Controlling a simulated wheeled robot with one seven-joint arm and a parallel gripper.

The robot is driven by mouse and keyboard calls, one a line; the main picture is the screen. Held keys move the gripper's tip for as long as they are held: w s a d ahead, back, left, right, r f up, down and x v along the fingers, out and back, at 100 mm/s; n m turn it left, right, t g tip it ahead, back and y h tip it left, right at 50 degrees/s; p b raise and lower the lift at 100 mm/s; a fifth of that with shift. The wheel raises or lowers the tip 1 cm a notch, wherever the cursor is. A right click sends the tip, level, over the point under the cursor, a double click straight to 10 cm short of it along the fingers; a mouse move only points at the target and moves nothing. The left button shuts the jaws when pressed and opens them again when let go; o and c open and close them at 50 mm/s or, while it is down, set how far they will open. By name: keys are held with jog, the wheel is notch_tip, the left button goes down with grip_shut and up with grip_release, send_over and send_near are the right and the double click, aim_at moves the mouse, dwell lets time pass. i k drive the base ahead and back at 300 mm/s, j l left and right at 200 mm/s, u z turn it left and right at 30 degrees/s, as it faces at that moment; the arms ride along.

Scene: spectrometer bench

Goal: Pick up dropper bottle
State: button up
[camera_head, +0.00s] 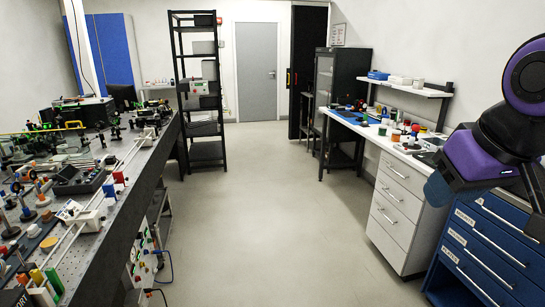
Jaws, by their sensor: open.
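I cannot make out which thing is the dropper bottle; many small items are too small to tell apart. Several small coloured items, among them red-topped ones (415,128), stand on the white side bench. More small coloured items stand on the optical bench on the left. My purple and black arm is at the right edge, raised in front of the side bench and blue drawers. My gripper's fingers do not show in the picture.
The dark optical bench (115,190) runs along the left. A white drawer unit (398,205) and a blue drawer cabinet (480,250) stand on the right. A black shelf rack (207,152) stands further back, near a grey door (257,75). The floor between (275,210) is clear.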

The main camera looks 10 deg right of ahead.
aim_at(411, 140)
jog(key=i+j+z, duration=0.1)
jog(key=i+z, duration=0.35)
jog(key=i, duration=0.15)
jog(key=i+j+z, duration=0.25)
jog(key=i+z, duration=0.25)
jog(key=i+j+z, duration=0.45)
jog(key=i+j, duration=0.1)
jog(key=i, duration=2.05)
